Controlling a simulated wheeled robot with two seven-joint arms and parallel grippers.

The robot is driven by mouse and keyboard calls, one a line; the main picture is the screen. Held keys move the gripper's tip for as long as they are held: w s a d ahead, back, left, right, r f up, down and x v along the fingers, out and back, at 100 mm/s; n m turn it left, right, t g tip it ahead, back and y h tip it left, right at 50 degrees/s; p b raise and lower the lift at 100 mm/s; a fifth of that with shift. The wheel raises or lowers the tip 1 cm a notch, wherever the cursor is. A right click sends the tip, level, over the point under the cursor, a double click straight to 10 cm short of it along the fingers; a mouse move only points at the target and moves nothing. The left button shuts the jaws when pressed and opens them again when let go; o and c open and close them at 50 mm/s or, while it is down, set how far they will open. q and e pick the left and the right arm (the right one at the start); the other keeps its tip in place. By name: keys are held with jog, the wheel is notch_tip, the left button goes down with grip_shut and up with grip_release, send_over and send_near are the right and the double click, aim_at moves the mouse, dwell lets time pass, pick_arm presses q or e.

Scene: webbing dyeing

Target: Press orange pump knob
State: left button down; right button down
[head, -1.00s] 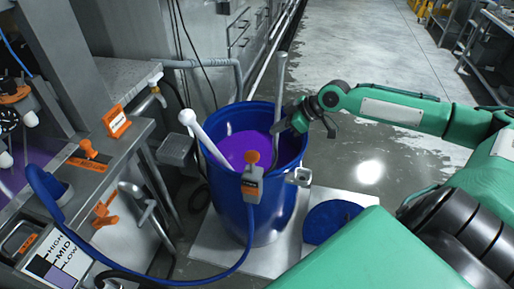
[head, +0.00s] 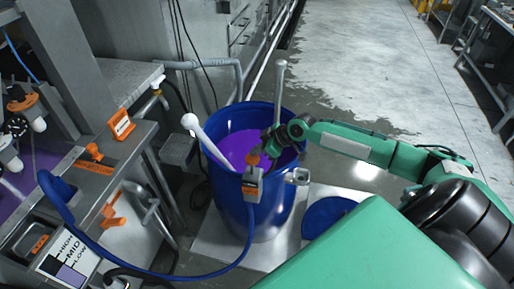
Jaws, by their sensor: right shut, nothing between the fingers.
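The orange pump knob (head: 253,158) sits on top of a small grey pump body (head: 252,186) clipped to the near rim of a blue barrel (head: 228,215). Purple liquid (head: 240,146) fills the barrel. My right gripper (head: 266,146) reaches in from the right over the barrel. It is shut and empty, its tips just above and to the right of the knob. I cannot tell whether they touch it. A blue hose (head: 215,274) runs from the pump to the left. My left gripper is not in view.
A white paddle handle (head: 203,137) and a grey rod (head: 279,82) stand in the barrel. A blue lid (head: 325,216) lies on the pale platform at right. A metal machine with orange knobs (head: 94,152) and a level label (head: 68,258) stands at left.

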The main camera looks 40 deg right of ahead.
aim_at(257, 162)
jog(key=shift+f, duration=0.4)
notch_tip(257, 162, down, 5)
jog(key=b, duration=0.4)
jog(key=shift+s+f, duration=0.1)
jog(key=shift+s, duration=0.05)
